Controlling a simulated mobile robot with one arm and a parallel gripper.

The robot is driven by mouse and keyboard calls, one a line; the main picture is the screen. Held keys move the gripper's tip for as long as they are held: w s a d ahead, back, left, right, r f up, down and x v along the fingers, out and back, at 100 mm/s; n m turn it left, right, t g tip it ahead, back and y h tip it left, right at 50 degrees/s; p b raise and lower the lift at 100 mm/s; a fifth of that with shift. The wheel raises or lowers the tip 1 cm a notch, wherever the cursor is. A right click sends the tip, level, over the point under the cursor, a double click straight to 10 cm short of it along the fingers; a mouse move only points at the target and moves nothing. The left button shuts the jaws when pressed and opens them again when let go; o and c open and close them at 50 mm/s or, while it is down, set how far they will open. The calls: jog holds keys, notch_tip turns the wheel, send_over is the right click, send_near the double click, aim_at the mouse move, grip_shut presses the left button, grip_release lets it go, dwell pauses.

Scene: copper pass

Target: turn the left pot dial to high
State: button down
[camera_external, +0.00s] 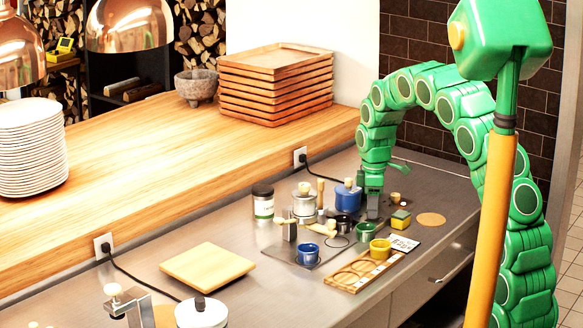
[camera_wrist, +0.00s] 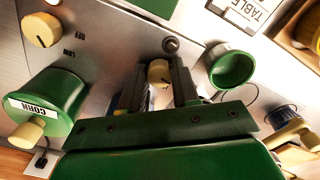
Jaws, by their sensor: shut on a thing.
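My gripper (camera_external: 373,212) reaches down among the pots in the external view. In the wrist view, my gripper (camera_wrist: 160,88) is shut on a cream dial (camera_wrist: 158,71), which shows between its two dark fingers. I take it for the left pot dial, as the panel lettering is upside down in this view. A dark mark shows on its face. My fingers hide the lettering around it, so its setting cannot be read. A second cream dial (camera_wrist: 42,30) sits at the upper left, near the words OFF and LOW. In the external view the held dial is hidden.
A green pot labelled CORN (camera_wrist: 62,92) stands close to my gripper. A green cup (camera_wrist: 232,70) is on its other side. A blue pot (camera_external: 348,198), a black cup (camera_external: 344,226) and a yellow sponge (camera_external: 400,220) crowd the area. A wooden tray (camera_external: 345,282) lies in front.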

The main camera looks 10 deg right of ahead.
jog(key=m, duration=0.5)
jog(key=shift+m, duration=0.3)
jog(key=m, duration=1)
jog(key=shift+m, duration=0.4)
jog(key=m, duration=0.5)
jog(key=c, duration=0.8)
grip_release()
jog(key=shift+r, duration=0.15)
